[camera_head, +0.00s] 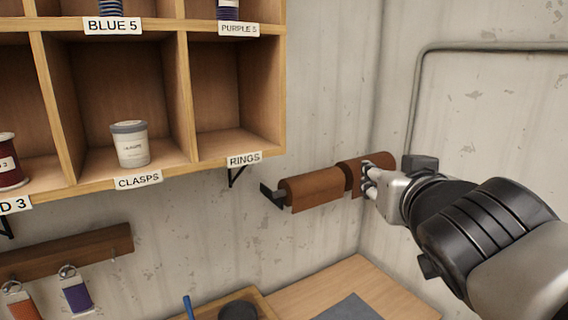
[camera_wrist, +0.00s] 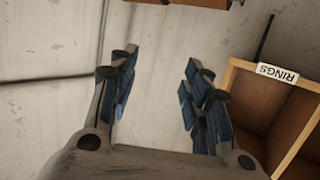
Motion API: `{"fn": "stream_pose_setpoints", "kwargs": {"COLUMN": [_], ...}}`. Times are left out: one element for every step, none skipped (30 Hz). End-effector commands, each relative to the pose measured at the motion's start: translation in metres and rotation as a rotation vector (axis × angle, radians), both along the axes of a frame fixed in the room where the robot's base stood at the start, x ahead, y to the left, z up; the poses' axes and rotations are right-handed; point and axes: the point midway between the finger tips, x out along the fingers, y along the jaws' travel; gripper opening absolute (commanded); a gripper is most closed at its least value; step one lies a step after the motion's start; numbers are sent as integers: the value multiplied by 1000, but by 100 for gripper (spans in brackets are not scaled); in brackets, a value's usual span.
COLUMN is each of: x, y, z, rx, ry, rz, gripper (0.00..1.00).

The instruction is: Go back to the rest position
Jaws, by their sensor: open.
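My gripper (camera_head: 372,178) is at the right in the head view, in front of a brown roll on the wall holder. In the wrist view my gripper (camera_wrist: 158,85) shows its two blue-padded fingers spread apart, with nothing between them. Behind the fingers is bare grey wall (camera_wrist: 150,50).
A wooden cubby shelf (camera_head: 178,110) fills the upper left, with a jar (camera_head: 130,144) in the CLASPS compartment and the RINGS compartment (camera_head: 225,100) empty. A brown roll (camera_head: 312,188) hangs below right. A wooden table (camera_head: 350,275) stands below. A pipe (camera_head: 480,46) runs along the right wall.

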Motion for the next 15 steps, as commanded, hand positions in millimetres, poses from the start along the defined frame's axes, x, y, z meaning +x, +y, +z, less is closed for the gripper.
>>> {"fn": "stream_pose_setpoints", "kwargs": {"x": [-15,-24,-36,-46,-56,-70,-82,-94,-110,-122,-133,-149,-159,-169,-181], "y": [-7,-11,-14,-16,-17,-17,-16,-15,-12,-10,-7,-2,1,5,10], "z": [-44,-66,-93,-114,-134,-162,-182,-202,-227,-245,-262,-283,-296,-309,-322], "rx": [-1,-2,-3,-3,-3,-2,0,2,6,9,13,17,21,26,31], "ry": [74,124,188,238,287,355,407,458,525,574,620,678,719,757,800], "rz": [-30,-47,-63,-71,-77,-81,-80,-78,-69,-61,-49,-33,-19,-5,14], "gripper": [45,45,45,45,45,45,45,45,45,45,45,45,45,45,45]}}
